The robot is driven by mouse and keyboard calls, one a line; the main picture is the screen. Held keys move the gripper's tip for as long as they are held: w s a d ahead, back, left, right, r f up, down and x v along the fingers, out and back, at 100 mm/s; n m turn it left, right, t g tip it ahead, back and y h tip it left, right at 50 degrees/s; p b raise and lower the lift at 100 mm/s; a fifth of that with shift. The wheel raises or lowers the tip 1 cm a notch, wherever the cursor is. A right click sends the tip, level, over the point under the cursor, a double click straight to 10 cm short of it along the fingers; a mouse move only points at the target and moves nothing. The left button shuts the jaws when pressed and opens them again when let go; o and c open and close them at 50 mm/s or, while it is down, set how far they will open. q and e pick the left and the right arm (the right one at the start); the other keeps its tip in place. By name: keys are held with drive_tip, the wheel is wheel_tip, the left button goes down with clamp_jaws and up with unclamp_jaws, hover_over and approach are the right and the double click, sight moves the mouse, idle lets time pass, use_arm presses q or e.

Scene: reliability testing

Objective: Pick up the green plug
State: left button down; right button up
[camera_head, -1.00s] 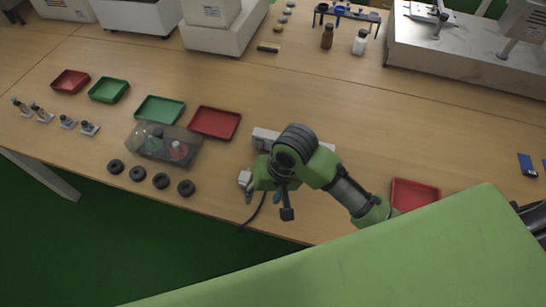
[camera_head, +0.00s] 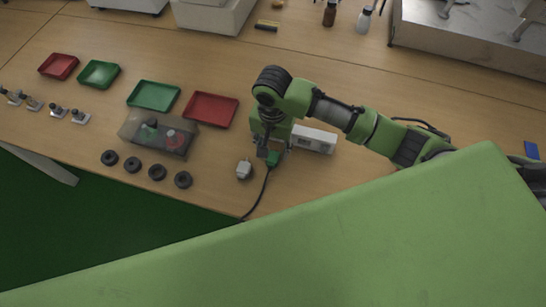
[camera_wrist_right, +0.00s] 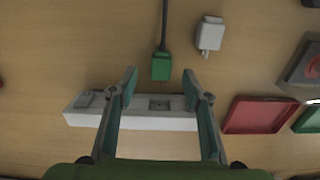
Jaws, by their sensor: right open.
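The green plug (camera_head: 273,158) lies on the table at the end of a black cable, mostly covered by my right gripper (camera_head: 270,148) in the head view. In the right wrist view the green plug (camera_wrist_right: 161,68) shows clearly, near the gap between the fingertips of my right gripper (camera_wrist_right: 159,78). The gripper is open, with one finger on each side and visible gaps to the plug. I cannot tell how high the fingertips are above the table. My left gripper is not in view.
A white power strip (camera_wrist_right: 132,120) lies under the fingers. A white plug (camera_head: 244,170) lies beside the green one. A clear box (camera_head: 160,134), red tray (camera_head: 211,109), green trays and several black rings lie to the left. The table's front edge is close.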

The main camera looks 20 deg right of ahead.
sight(273, 157)
drive_tip(key=shift+w+d+f+p, duration=0.1)
drive_tip(key=shift+w+f+p, duration=0.05)
drive_tip(key=shift+f, duration=0.85)
drive_tip(key=shift+w+f+p, duration=0.1)
drive_tip(key=shift+f+p, duration=0.05)
drive_tip(key=shift+f, duration=0.85)
drive_tip(key=shift+w+d+f+p, duration=0.1)
drive_tip(key=shift+w+f+p, duration=0.05)
drive_tip(key=shift+f, duration=0.85)
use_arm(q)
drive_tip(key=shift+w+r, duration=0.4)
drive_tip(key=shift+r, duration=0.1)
use_arm(e)
drive_tip(key=shift+c, duration=0.3)
clamp_jaws()
drive_tip(key=shift+a+r, duration=0.1)
drive_tip(key=shift+r, duration=0.5)
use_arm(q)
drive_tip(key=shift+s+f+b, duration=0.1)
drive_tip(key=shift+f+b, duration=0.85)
use_arm(e)
drive_tip(key=s+a+r, duration=0.2)
drive_tip(key=a+r, duration=0.4)
drive_tip(key=s+a+r, duration=0.2)
drive_tip(key=a+r, duration=0.4)
drive_tip(key=a, duration=0.1)
drive_tip(key=shift+s, duration=0.35)
